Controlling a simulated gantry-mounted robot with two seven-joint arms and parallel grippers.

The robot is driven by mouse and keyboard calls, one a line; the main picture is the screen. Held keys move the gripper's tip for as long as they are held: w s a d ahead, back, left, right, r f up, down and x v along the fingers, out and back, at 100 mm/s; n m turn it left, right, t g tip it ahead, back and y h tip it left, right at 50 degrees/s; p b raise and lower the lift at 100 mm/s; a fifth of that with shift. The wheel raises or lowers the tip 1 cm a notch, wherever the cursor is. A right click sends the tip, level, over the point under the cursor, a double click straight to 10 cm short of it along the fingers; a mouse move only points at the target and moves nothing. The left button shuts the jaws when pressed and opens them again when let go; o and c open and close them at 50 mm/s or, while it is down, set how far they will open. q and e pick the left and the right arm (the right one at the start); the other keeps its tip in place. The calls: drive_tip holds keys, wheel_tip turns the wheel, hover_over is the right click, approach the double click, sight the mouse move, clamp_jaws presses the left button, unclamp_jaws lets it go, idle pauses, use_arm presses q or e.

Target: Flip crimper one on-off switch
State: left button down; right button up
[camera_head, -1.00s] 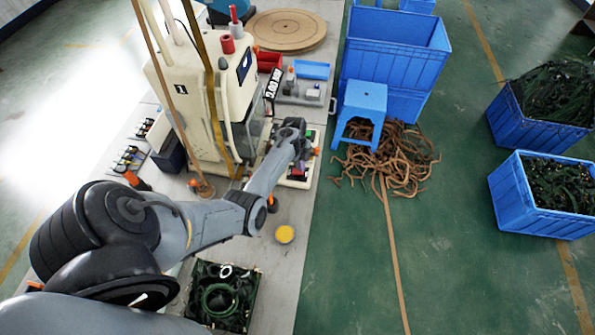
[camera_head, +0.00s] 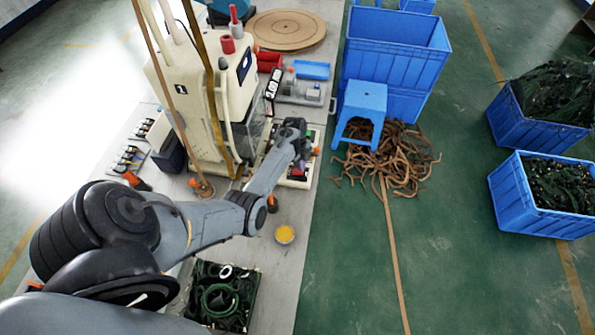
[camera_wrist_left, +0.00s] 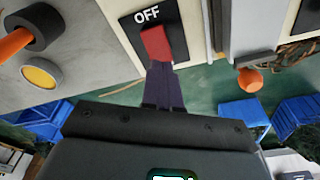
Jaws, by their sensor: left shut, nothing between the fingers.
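The crimper numbered 1 (camera_head: 181,84) is a tall cream machine on the bench in the head view. Its on-off switch is a red rocker (camera_wrist_left: 156,42) on a black plate marked OFF (camera_wrist_left: 147,14), near the top of the left wrist view. My left gripper (camera_wrist_left: 161,70) is shut and empty. Its dark fingertips are at the lower edge of the red rocker; I cannot tell whether they press on it. In the head view my left arm reaches across the bench to the crimper's front right, and the switch cannot be made out there. My right gripper is not in view.
A tray of dark green parts (camera_head: 252,298) lies closer. A blue stool (camera_head: 363,99), brown cables (camera_head: 400,160) and blue crates (camera_head: 398,50) stand on the floor to the right.

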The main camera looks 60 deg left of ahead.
use_arm(q)
drive_tip(key=shift+f, duration=0.25)
drive_tip(key=shift+f+b, duration=0.65)
drive_tip(key=shift+f, duration=0.1)
idle(0.4)
drive_tip(key=shift+r, duration=0.1)
drive_tip(key=shift+s+r+p, duration=0.1)
drive_tip(key=shift+r+p, duration=0.65)
drive_tip(key=shift+p, duration=0.2)
wheel_tip(320, 180, up, 4)
drive_tip(key=p, duration=0.4)
drive_tip(key=shift+r+p, duration=0.15)
drive_tip(key=shift+p, duration=0.15)
drive_tip(key=shift+r+p, duration=0.55)
drive_tip(key=shift+p, duration=0.1)
